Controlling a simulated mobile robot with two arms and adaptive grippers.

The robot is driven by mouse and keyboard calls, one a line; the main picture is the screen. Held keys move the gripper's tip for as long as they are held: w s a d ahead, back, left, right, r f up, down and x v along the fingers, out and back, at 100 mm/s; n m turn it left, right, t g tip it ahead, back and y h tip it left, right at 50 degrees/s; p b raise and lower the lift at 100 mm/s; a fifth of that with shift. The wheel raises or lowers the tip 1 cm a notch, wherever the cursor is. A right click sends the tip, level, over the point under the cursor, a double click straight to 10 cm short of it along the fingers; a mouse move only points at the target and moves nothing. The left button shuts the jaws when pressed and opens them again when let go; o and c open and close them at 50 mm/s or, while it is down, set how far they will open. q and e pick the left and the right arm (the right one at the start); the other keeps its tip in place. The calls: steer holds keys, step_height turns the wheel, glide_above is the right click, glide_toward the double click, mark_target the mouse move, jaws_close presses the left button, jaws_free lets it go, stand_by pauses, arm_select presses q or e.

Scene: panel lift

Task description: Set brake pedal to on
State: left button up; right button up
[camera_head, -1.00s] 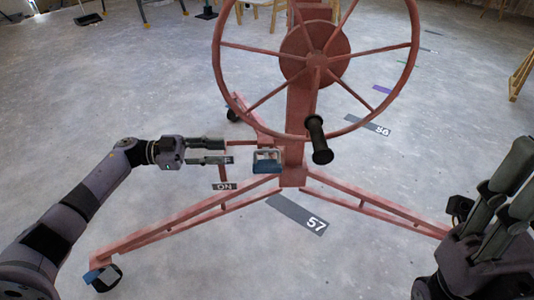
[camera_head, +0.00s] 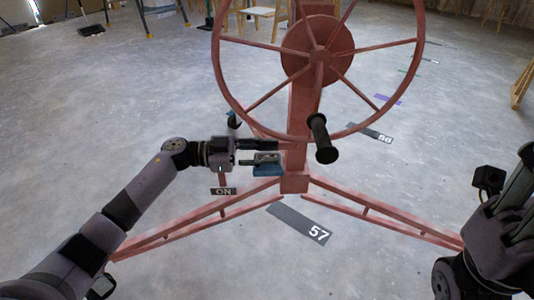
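The brake pedal (camera_head: 268,170) is a small blue block with grey metal on top, low on the left of the red lift's column. A dark label reading "ON" (camera_head: 224,191) sits to its lower left. My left gripper (camera_head: 277,152) comes in from the left with its fingers one above the other and a gap between them. Its fingertips are just over the pedal and hide part of its top; I cannot tell whether they touch it. My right gripper (camera_head: 520,185) is at the right edge, partly cut off, far from the pedal.
The red lift column (camera_head: 297,120) carries a large spoked wheel (camera_head: 318,60) with a black handle (camera_head: 322,140) above and right of my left gripper. Red legs (camera_head: 385,218) spread low on both sides. A "57" floor marker (camera_head: 300,222) lies in front. The surrounding floor is mostly clear.

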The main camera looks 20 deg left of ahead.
arm_select(q)
steer(key=shift+c, duration=0.2)
jaws_close()
stand_by(0.6)
